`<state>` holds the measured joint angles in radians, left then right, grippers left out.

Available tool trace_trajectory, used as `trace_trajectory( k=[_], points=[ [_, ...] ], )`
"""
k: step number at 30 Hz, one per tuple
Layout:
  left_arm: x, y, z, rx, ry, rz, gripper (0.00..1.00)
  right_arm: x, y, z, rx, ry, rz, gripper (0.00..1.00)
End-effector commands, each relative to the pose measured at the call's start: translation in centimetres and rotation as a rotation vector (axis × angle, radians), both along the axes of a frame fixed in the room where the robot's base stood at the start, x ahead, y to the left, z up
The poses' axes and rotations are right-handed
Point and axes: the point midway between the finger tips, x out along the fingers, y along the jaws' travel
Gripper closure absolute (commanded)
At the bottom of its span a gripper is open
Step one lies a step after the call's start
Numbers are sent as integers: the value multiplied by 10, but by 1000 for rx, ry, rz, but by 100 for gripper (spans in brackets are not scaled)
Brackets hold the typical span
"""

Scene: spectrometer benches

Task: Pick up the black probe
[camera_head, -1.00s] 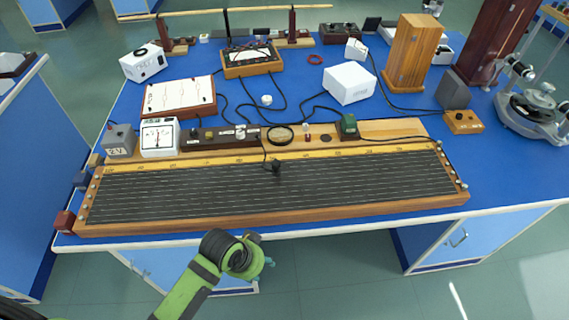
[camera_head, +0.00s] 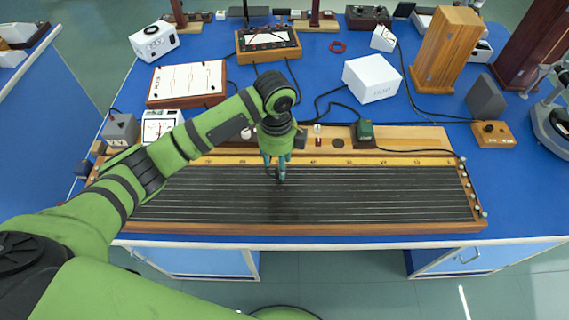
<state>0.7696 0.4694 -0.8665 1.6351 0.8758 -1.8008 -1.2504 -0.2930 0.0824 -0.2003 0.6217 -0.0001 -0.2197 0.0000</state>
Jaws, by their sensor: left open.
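The black probe (camera_head: 277,174) stands on the long dark wire board (camera_head: 370,194), a little left of the board's middle near its yellow scale. My left gripper (camera_head: 276,169) points down right at the probe, with its teal fingers open around or just in front of it. The fingers hide most of the probe, so I cannot tell if they touch it. My right gripper is not in view.
A tall wooden box (camera_head: 446,48) stands at the back right. Black cables cross the blue bench top (camera_head: 225,62).

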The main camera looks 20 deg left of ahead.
Motion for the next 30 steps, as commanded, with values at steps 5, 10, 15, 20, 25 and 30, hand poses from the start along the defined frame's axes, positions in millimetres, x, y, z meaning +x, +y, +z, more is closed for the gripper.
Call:
trace_trajectory(
  k=[5,10,15,20,25,30],
  points=[
    [5,7,-1,20,13,-37,54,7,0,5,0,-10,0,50],
    [6,5,-18,17,12,-35,54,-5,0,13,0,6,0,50],
    [10,0,-41,17,12,-34,54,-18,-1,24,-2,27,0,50],
    [10,1,-61,17,8,-34,54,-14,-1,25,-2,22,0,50],
    [11,1,-65,17,6,-35,54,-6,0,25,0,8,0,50],
    [11,1,-64,17,6,-34,82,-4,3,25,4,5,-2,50]
  ],
)
